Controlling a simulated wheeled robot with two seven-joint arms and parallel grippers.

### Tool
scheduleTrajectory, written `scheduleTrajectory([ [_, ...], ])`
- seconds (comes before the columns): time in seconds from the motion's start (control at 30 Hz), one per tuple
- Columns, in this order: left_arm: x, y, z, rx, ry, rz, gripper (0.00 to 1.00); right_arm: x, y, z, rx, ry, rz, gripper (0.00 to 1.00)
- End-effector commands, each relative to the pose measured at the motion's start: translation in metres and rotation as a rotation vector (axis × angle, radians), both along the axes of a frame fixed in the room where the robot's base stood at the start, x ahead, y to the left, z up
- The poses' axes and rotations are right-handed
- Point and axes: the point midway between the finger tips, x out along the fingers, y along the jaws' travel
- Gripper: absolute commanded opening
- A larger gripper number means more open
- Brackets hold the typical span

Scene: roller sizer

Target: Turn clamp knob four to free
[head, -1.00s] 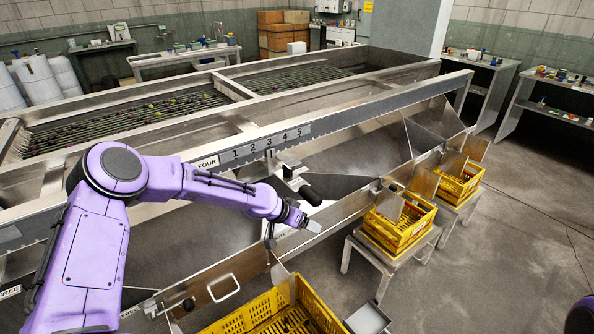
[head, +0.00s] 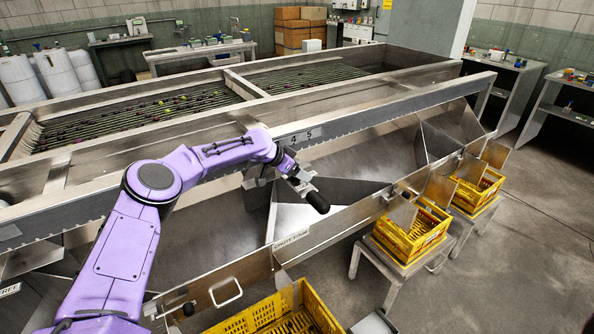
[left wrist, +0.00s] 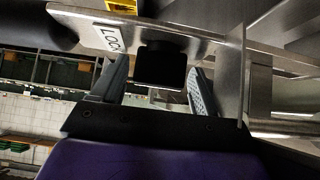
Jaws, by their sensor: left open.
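The clamp knob, a black square block (left wrist: 160,66), shows in the left wrist view between the two fingers of my left gripper (left wrist: 155,82). The fingers stand apart on either side of it, and I see gaps, so they do not appear closed on it. A white label reading LOCK (left wrist: 108,40) is on the metal plate beside the knob. In the head view my left gripper (head: 288,168) is at the numbered rail (head: 300,137), by a metal bracket with a black handle (head: 318,202). My right gripper is out of view.
The long steel sizer's front chute wall (head: 330,228) runs below the arm. Yellow crates stand in front of it, one at the bottom (head: 240,322) and others on stands at right (head: 405,247). A thin metal plate (left wrist: 234,60) stands close to the right finger. Floor at right is clear.

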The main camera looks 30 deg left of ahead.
Motion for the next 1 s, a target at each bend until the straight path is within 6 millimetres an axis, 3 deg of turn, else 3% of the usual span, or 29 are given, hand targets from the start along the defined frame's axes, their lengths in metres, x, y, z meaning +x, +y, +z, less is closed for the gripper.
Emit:
scheduleTrajectory([
  [0.23,-0.001,0.002,-0.003,0.0,0.003,0.004,0.71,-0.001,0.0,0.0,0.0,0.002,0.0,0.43],
  [0.4,0.0,0.003,-0.004,0.001,0.004,0.006,0.18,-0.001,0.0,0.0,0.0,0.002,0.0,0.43],
  [0.73,0.0,0.0,-0.002,0.002,0.005,0.023,0.19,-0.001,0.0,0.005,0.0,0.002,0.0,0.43],
  [1.0,0.0,-0.001,0.002,0.006,0.005,0.158,0.19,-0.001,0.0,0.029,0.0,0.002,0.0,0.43],
])
